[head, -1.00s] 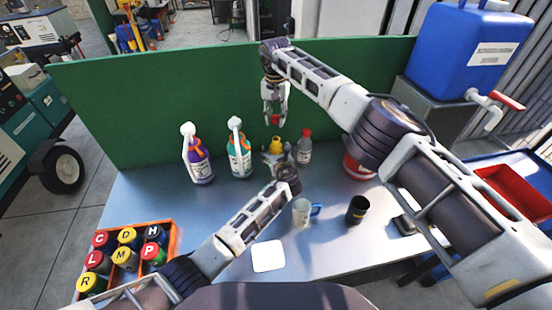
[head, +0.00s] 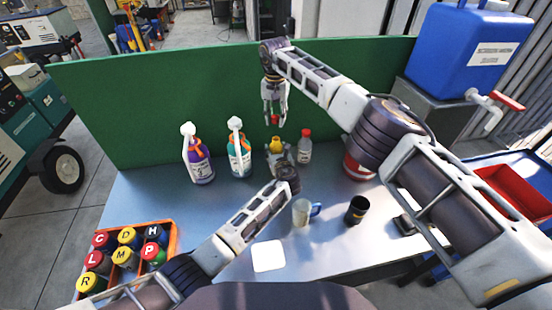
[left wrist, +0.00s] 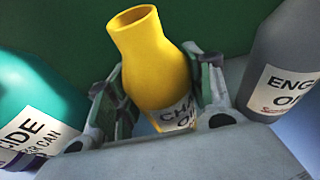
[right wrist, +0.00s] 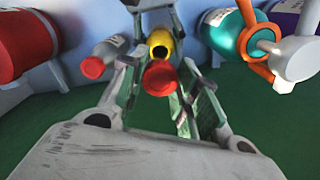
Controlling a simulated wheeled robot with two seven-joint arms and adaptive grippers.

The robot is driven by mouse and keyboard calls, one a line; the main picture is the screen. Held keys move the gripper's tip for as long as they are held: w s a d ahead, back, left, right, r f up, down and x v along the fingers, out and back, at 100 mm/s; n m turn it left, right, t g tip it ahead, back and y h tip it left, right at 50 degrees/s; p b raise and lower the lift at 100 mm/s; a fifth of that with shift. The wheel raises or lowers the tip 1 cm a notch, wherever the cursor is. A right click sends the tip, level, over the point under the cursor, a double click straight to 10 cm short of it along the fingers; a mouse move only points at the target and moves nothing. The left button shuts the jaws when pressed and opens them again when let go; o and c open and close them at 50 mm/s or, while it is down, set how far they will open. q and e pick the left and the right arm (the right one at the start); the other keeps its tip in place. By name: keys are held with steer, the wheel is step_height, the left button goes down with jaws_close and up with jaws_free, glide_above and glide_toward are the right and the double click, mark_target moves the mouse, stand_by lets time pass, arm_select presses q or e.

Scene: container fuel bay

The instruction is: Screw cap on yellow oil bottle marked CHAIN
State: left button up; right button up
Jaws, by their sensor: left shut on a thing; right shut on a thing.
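The yellow bottle (head: 276,144) stands on the bench with its open neck up. Its label in the left wrist view (left wrist: 150,60) is partly covered; "CHA" and "O" can be read. My left gripper (left wrist: 160,100) is shut around the bottle's body, one finger on each side. My right gripper (head: 275,117) points down above the bottle and is shut on a red cap (right wrist: 160,78). In the right wrist view the yellow neck (right wrist: 160,42) shows just beyond the cap, and a gap remains between them in the head view.
A grey engine oil bottle (head: 305,147) with a red cap stands close right of the yellow one. Teal (head: 239,160) and purple (head: 201,168) spray bottles stand left. A mug (head: 301,212), a black cup (head: 356,210) and an orange crate (head: 172,240) are nearer. A green panel (head: 150,110) stands behind.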

steer(key=shift+f, duration=2.5)
steer(key=shift+f, duration=0.9)
steer(key=shift+f, duration=0.55)
